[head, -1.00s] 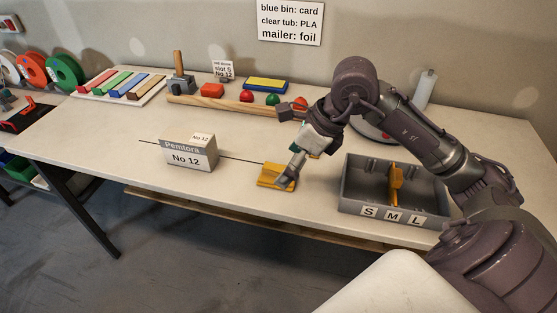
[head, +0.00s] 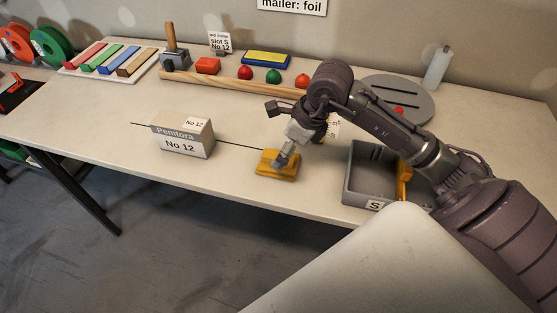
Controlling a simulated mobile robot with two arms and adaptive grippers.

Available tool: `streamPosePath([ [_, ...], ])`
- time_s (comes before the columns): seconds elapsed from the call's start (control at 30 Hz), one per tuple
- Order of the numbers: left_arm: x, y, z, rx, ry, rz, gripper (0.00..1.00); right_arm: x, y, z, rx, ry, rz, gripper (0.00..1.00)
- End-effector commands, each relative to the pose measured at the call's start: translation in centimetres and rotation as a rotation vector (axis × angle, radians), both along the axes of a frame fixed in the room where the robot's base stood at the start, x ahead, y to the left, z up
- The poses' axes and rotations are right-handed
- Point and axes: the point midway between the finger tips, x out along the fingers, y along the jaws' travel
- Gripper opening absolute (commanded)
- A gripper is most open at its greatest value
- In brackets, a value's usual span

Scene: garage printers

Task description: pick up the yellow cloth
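The yellow cloth (head: 268,167) lies on the table near its front edge, right of the grey-white Pemtora box. It looks like a small folded pad. My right gripper (head: 281,163) points down at the cloth, and its tip overlaps the cloth's upper right part in the head view. I cannot tell whether the fingers are around the cloth or only over it. The gripper and wrist hide part of the cloth. My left gripper is not in view.
The Pemtora No 12 box (head: 183,137) stands left of the cloth. A grey divided tray (head: 361,170) is close on the right, partly hidden by my arm. A wooden rail (head: 215,87) with coloured pieces lies behind. The table's front left is clear.

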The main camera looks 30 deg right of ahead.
Motion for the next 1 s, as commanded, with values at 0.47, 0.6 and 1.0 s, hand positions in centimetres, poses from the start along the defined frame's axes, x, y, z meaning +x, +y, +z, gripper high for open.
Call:
streamPosePath([
  [0.47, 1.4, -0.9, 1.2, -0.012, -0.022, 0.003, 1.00, 1.5, 1.0, -4.5, 0.001, 0.001, 0.000, 1.00],
  [0.6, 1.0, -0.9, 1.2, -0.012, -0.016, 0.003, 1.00, 1.5, 0.9, -4.4, 0.000, 0.001, 0.000, 0.98],
  [1.0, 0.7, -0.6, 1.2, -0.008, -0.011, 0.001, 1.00, 1.5, 1.0, -4.4, 0.001, 0.001, 0.000, 0.49],
])
